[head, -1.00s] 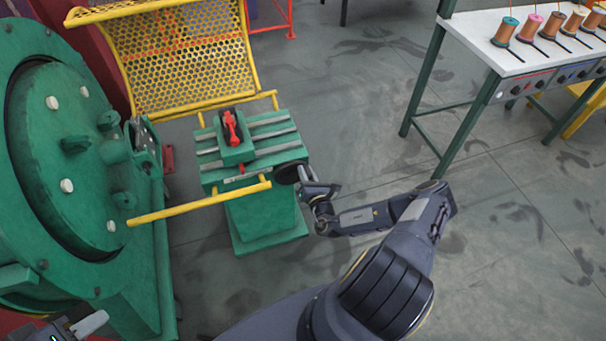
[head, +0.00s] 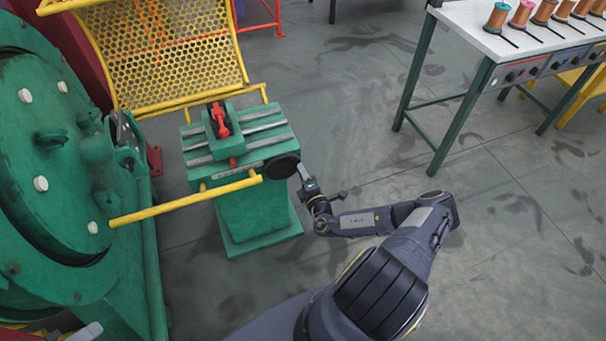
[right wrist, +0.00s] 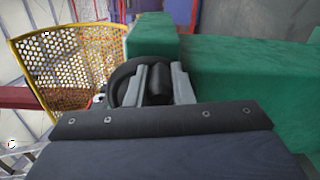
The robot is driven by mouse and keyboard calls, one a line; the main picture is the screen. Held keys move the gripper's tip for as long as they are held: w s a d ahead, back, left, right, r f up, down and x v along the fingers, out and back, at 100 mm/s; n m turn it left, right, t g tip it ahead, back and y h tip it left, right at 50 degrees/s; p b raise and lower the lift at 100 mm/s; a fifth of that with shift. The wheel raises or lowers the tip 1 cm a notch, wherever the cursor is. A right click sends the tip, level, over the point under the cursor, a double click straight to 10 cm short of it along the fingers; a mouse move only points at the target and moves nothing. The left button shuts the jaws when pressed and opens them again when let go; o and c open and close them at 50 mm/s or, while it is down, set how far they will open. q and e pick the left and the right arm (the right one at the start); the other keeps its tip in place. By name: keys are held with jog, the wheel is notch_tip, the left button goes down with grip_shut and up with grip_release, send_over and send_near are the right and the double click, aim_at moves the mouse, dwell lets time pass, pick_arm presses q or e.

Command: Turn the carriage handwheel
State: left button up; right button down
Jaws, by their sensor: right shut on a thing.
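The carriage handwheel (head: 282,166) is a dark disc on the right side of the green carriage stand (head: 258,218). It also shows in the right wrist view as a black rim (right wrist: 122,76). My right gripper (head: 301,170) is at the wheel's right edge. In the right wrist view its grey fingers (right wrist: 158,86) are shut on the wheel's black handle (right wrist: 160,82), one on each side. A small light-grey tip at the bottom left of the head view looks like part of my left gripper (head: 86,332); its jaws cannot be made out.
A green machine drum (head: 45,150) fills the left. A yellow mesh guard (head: 165,50) stands behind the carriage, and a yellow bar (head: 185,204) crosses in front. A white table (head: 478,38) with copper spools is at the right. Floor between is clear.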

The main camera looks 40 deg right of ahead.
jog(key=w+a+f+m+b, duration=0.1)
jog(key=a+f+m+b, duration=0.3)
jog(key=m, duration=1.1)
jog(key=shift+w+a+f+m+b, duration=0.25)
jog(key=shift+a+b, duration=0.4)
jog(key=shift+b, duration=0.95)
jog(key=shift+s, duration=0.1)
jog(key=c, duration=1.3)
grip_release()
jog(key=shift+o, duration=0.2)
jog(key=v, duration=0.7)
jog(key=shift+s, duration=0.4)
